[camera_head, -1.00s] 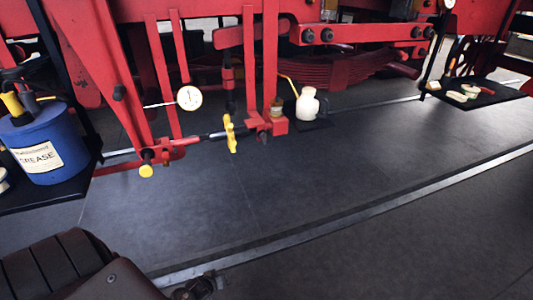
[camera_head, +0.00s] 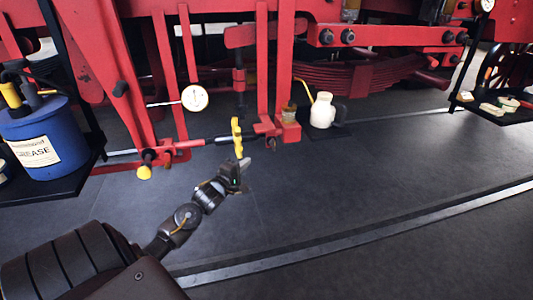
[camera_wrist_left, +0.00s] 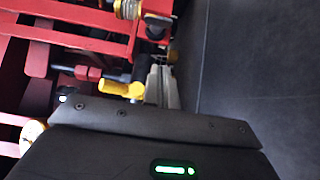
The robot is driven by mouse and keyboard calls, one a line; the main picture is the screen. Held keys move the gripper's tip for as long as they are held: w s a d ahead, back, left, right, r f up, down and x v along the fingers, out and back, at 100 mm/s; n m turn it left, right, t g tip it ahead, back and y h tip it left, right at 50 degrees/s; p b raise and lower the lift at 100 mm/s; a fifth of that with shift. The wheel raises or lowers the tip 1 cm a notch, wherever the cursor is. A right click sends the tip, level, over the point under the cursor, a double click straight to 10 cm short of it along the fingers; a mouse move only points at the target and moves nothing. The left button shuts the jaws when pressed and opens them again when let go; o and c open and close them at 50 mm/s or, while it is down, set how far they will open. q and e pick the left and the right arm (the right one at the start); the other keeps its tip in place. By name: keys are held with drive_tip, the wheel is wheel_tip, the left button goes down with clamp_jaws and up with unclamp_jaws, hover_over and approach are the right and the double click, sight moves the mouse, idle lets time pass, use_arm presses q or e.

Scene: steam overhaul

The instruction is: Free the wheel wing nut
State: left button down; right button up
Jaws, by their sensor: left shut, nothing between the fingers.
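The yellow wing nut (camera_head: 237,137) sits on a horizontal rod below the red frame, its wings running roughly up and down in the head view. My left gripper (camera_head: 243,164) is just below it, with its fingers shut and empty. In the left wrist view a yellow part (camera_wrist_left: 122,88), which looks like the wing nut, lies just left of my pale finger tips (camera_wrist_left: 160,86). I cannot tell whether they touch. My right gripper is in neither view.
A dial gauge (camera_head: 194,98) and a yellow-tipped pin (camera_head: 145,172) are left of the nut. A blue grease tub (camera_head: 45,137) stands on a black shelf at left. A cream oil can (camera_head: 322,110) stands to the right. The floor in front is clear.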

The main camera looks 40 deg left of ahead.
use_arm(q)
approach(272, 147)
drive_tip(key=w+a, duration=0.2)
drive_tip(key=a, duration=0.2)
drive_tip(key=w, duration=0.1)
drive_tip(key=w+d, duration=0.1)
drive_tip(key=shift+w+d+r, duration=0.1)
drive_tip(key=shift+w+d, duration=0.15)
drive_tip(key=shift+d, duration=0.05)
drive_tip(key=shift+w+d, duration=0.5)
drive_tip(key=shift+w, duration=0.15)
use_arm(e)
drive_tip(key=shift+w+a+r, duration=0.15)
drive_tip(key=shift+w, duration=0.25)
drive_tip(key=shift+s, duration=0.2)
use_arm(q)
drive_tip(key=shift+f+n, duration=0.25)
drive_tip(key=shift+n, duration=0.05)
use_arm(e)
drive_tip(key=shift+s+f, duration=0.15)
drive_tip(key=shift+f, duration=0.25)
use_arm(q)
drive_tip(key=shift+d+t+b, duration=0.1)
drive_tip(key=shift+t+b, duration=0.2)
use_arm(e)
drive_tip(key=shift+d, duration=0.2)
